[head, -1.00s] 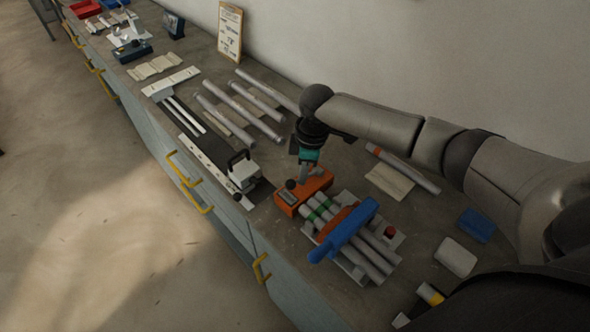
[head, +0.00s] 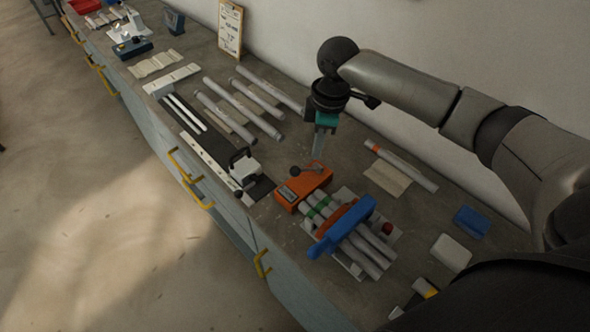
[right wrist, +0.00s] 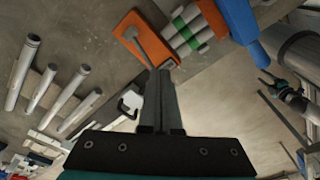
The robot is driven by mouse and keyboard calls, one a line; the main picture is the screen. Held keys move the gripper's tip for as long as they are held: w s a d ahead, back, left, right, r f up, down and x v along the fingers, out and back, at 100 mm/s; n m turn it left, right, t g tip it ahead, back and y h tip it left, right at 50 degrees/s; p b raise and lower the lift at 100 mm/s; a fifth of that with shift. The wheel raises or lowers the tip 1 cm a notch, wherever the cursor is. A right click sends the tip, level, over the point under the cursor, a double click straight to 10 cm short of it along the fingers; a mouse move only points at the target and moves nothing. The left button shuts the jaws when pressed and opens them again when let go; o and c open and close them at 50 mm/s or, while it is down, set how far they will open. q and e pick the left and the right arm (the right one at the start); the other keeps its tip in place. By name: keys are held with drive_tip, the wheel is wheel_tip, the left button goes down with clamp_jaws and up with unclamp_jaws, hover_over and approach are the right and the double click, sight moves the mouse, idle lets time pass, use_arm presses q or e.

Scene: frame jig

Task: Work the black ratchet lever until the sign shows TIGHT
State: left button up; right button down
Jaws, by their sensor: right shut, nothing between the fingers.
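In the right wrist view the shut fingers (right wrist: 160,75) lie in front of the orange body (right wrist: 133,42).
A blue clamp bar (head: 343,229) crosses the tubes right of the ratchet. A white block with a black handle (head: 243,169) stands to the left. Loose tubes (head: 240,107) lie behind. A red button (head: 387,228) and blue box (head: 471,222) are at right.

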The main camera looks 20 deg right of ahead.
wheel_tip(320, 180, up, 6)
drive_tip(key=shift+s+d+r, duration=0.15)
drive_tip(key=shift+d+r, duration=0.1)
drive_tip(key=shift+d, duration=0.05)
drive_tip(key=shift+f, duration=0.1)
idle(0.8)
